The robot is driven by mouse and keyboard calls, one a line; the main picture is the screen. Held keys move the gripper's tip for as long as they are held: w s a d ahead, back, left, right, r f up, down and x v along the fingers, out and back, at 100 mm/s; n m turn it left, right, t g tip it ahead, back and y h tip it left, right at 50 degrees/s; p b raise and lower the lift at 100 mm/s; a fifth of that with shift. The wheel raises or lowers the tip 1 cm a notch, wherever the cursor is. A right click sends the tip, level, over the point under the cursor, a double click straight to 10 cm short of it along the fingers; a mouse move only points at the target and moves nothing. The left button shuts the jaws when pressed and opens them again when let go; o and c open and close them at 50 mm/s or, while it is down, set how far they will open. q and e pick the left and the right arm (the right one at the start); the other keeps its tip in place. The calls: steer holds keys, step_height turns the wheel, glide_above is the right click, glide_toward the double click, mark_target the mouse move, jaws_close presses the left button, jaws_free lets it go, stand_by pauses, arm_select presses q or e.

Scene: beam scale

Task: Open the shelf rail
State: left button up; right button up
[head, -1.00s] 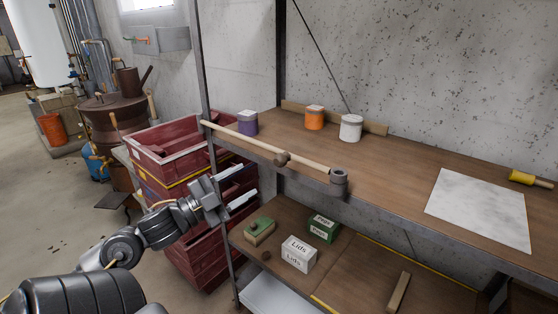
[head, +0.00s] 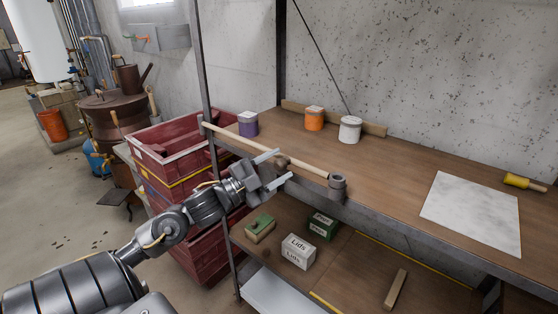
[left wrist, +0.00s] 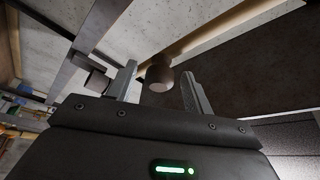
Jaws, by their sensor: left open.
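The shelf rail (head: 240,140) is a pale wooden bar along the front edge of the upper shelf, its right end in a dark round socket (head: 337,186). A brown knob (head: 283,161) sits near its middle. My left gripper (head: 284,166) is open, its two fingers pointing at the knob from the front. In the left wrist view, the knob (left wrist: 160,74) shows between the spread fingertips of the left gripper (left wrist: 158,68), apart from both. The wooden rail (left wrist: 215,37) runs behind it. My right gripper is not in view.
A pale sheet (head: 470,213) lies farther right. Boxes, including a white lids box (head: 298,251), sit on the lower shelf. Red crates (head: 180,150) stand to the left.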

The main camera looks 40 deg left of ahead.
arm_select(q)
steer(key=shift+w+d+r, duration=0.1)
steer(key=shift+w+d, duration=0.05)
steer(key=shift+w, duration=0.35)
jaws_close()
